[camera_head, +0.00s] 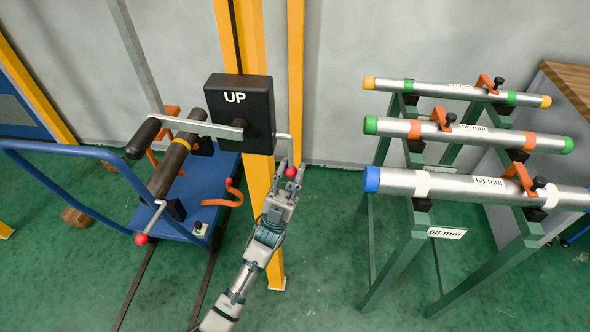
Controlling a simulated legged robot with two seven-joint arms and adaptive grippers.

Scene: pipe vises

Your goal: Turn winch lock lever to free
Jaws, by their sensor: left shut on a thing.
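The winch is a black box (240,88) marked "UP", mounted on a yellow post. Its grey crank arm (195,127) reaches left to a black grip (143,138). A thin bent lock lever (289,148) comes out of the box's right side and hangs down to a red ball knob (291,173). My left gripper (288,183) reaches up from below, with its fingers shut on the red knob. The fingers partly cover the knob. My right gripper is not in view.
A blue cart (200,215) carries a dark pipe (172,155) at left, with another red-knobbed lever (142,239). A green rack (400,255) at right bears three silver pipes. A yellow post (296,70) stands behind. Green floor is clear between post and rack.

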